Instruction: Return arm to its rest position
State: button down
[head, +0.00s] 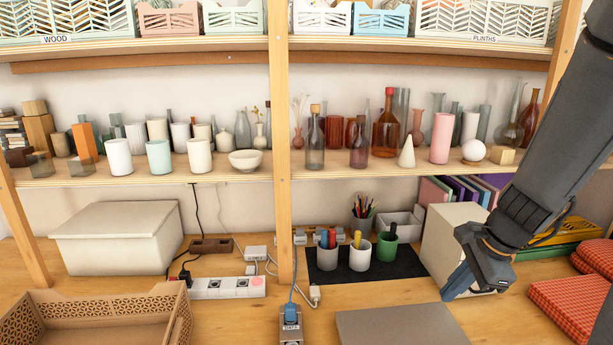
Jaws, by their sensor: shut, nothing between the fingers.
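My gripper (456,284) hangs at the end of my dark grey arm, on the right side of the head view. Its blue-grey fingers point down and to the left, and they are shut and empty. It is in front of a cream box (447,243) and overlaps the box's lower right part. I cannot tell whether the fingertips touch the wooden worktop.
Cups (359,257) stand on a black mat (412,265) left of my gripper. A grey board (385,327) lies in front, red checked cushions (567,301) to the right. A lattice crate (95,316), power strip (228,288) and wooden post (283,200) are further left.

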jog(key=s+a+n+g+h, duration=0.1)
jog(key=s+a+n, duration=0.2)
jog(key=a+n, duration=0.4)
jog(key=s+a+f+n+g+h, duration=0.1)
jog(key=s+a+n, duration=0.3)
jog(key=a+n, duration=0.3)
jog(key=n, duration=0.5)
jog(key=shift+s+a, duration=0.15)
jog(key=shift+a, duration=0.15)
jog(key=c, duration=2.5)
grip_release()
jog(key=shift+f, duration=0.1)
